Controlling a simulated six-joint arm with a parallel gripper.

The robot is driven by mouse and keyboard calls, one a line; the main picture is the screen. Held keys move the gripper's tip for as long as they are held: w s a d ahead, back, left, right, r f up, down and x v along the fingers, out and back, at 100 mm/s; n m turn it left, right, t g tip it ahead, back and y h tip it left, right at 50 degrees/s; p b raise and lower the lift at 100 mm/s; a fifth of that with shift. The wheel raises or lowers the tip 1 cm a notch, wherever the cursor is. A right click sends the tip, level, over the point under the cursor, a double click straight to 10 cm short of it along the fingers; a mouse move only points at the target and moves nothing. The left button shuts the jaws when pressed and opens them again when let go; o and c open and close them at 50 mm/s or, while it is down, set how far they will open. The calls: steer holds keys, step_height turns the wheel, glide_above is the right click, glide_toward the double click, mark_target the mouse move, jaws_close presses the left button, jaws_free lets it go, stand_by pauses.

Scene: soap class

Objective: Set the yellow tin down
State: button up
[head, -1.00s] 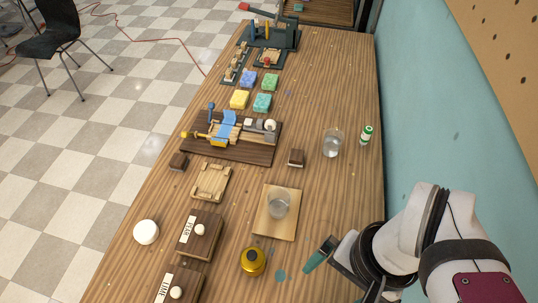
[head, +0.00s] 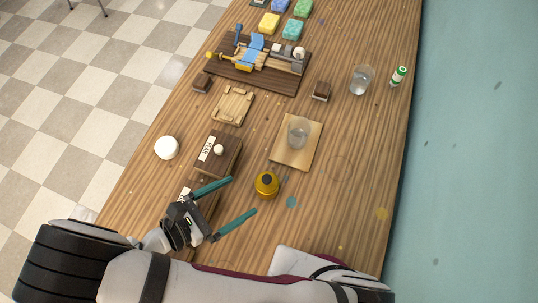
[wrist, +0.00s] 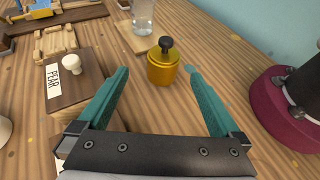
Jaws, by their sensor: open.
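The yellow tin (head: 267,185) stands upright on the wooden table, with a dark knob on its lid. It also shows in the wrist view (wrist: 162,70), just beyond the fingertips. My gripper (head: 240,196) is open, with its two teal fingers spread and nothing held between them. In the head view the fingertips are left of the tin and slightly nearer the camera. They look apart from it.
A glass (head: 298,132) stands on a light wooden board (head: 288,158) behind the tin. A dark labelled box with a white knob (head: 218,150) is at its left; a similar box is partly hidden by my gripper. Table to the tin's right is clear.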

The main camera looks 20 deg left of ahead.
mark_target(259, 189)
steer(key=x, duration=1)
steer(key=shift+s+d+f, duration=0.25)
steer(key=shift+s+f, duration=0.05)
steer(key=shift+f, duration=0.05)
jaws_close()
